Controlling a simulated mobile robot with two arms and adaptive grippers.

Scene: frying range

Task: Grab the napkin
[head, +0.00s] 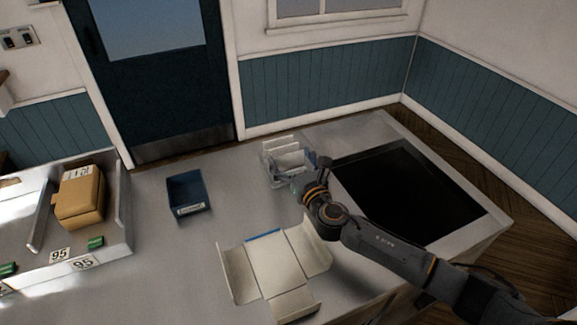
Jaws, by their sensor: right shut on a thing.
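A napkin holder (284,152) with pale upright panels stands toward the back of the grey counter, left of the dark cooktop. White napkins seem to stand in it, but they are small and hard to tell apart from the panels. My right gripper (300,184) is at the front right of the holder, reaching down and left toward it. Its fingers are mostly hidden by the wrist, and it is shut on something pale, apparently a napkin. My left gripper is not in view.
An open white carton (273,270) lies on the counter in front. A dark blue bin (187,193) stands left of centre. A tan box (79,196) sits in a tray at far left. The dark cooktop (408,190) is at right. Counter between bin and holder is clear.

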